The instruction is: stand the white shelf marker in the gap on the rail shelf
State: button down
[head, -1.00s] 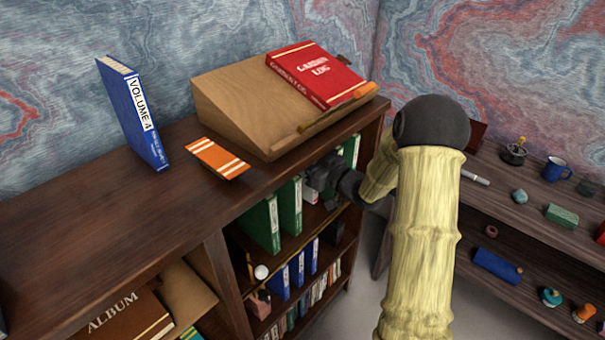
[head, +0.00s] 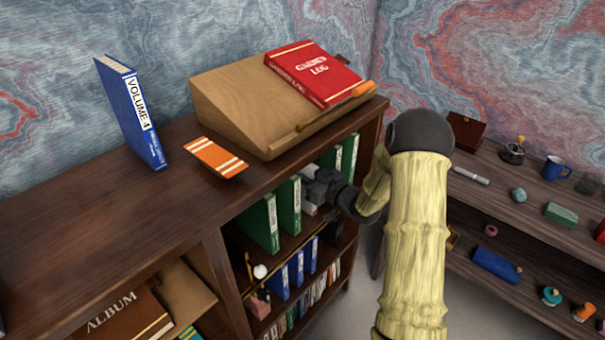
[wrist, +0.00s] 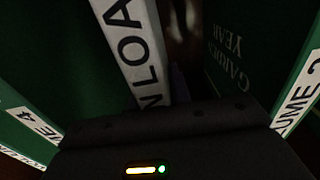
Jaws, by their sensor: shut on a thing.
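The white shelf marker (wrist: 137,50) shows in the wrist view as a pale strip with large dark letters, slightly tilted in the picture. My gripper (wrist: 165,112) is shut on its lower part; the fingertips are lost in shadow. Green volumes (wrist: 50,60) stand to the left of the marker and another green volume (wrist: 240,60) to the right. In the head view my gripper (head: 316,190) is at the front of the rail shelf's upper row, between two green volumes (head: 277,215) on the left and more green volumes (head: 343,158) on the right. It hides most of the gap there.
The wooden top (head: 110,215) overhangs the shelf close above my gripper. A lower row of blue volumes (head: 297,268) stands beneath it. A wooden stick with a white ball (head: 260,271) is at the left. A side shelf (head: 500,205) with small objects stands at the right.

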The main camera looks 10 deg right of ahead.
jog(key=shift+a+f, duration=0.1)
jog(key=c, duration=1.3)
grip_release()
jog(key=v, duration=1.2)
jog(key=shift+b, duration=0.4)
jog(key=shift+w+a, duration=0.1)
jog(key=shift+w, duration=0.05)
